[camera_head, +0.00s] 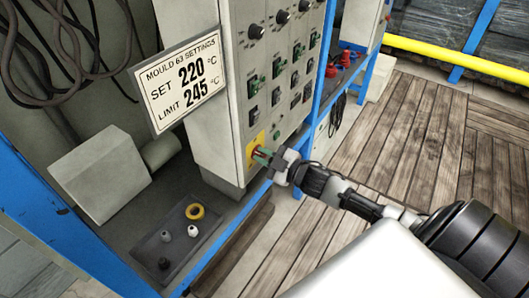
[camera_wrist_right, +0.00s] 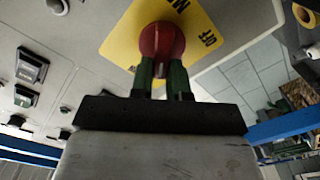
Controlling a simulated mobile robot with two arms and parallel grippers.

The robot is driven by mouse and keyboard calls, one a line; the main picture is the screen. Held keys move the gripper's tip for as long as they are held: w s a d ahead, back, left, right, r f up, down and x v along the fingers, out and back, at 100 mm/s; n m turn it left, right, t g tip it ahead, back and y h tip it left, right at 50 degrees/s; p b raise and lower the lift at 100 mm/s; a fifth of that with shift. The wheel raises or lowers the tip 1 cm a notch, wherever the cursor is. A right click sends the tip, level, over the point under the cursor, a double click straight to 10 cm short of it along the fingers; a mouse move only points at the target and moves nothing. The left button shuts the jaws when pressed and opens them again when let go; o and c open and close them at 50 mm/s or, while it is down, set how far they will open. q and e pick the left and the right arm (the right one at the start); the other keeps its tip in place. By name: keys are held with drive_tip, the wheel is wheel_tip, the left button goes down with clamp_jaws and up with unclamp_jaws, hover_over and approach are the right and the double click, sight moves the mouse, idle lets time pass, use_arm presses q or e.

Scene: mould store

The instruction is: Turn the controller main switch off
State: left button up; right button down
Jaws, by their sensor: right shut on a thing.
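The controller (camera_head: 225,100) is a pale grey cabinet with rows of knobs and switches. Its main switch is a red rotary knob (camera_wrist_right: 161,43) on a yellow plate (camera_wrist_right: 195,38), low on the panel. The yellow plate also shows in the head view (camera_head: 251,150). My right gripper (camera_head: 266,157) reaches the plate from the right, and its green fingers (camera_wrist_right: 162,78) are shut on the red knob. In the head view the fingers hide most of the knob. The lettering on the plate is only partly readable. My left gripper is not in view.
A sign (camera_head: 180,80) reading "MOULD 63 SETTINGS" hangs left of the panel. Blue posts frame the rack. The wooden floor (camera_head: 410,140) to the right is clear up to a yellow rail (camera_head: 460,60).

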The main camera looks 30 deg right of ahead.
drive_tip(key=n, duration=0.3)
drive_tip(key=f+n+b, duration=0.1)
drive_tip(key=n, duration=0.2)
drive_tip(key=n+b, duration=0.1)
drive_tip(key=n, duration=0.3)
drive_tip(key=shift+s+a+f, duration=0.15)
drive_tip(key=shift+a+f, duration=0.15)
drive_tip(key=shift+a, duration=0.05)
idle(0.3)
drive_tip(key=c, duration=1.1)
unclamp_jaws()
drive_tip(key=v, duration=1)
drive_tip(key=shift+s+b, duration=0.35)
drive_tip(key=shift+s, duration=0.05)
drive_tip(key=shift+d, duration=0.1)
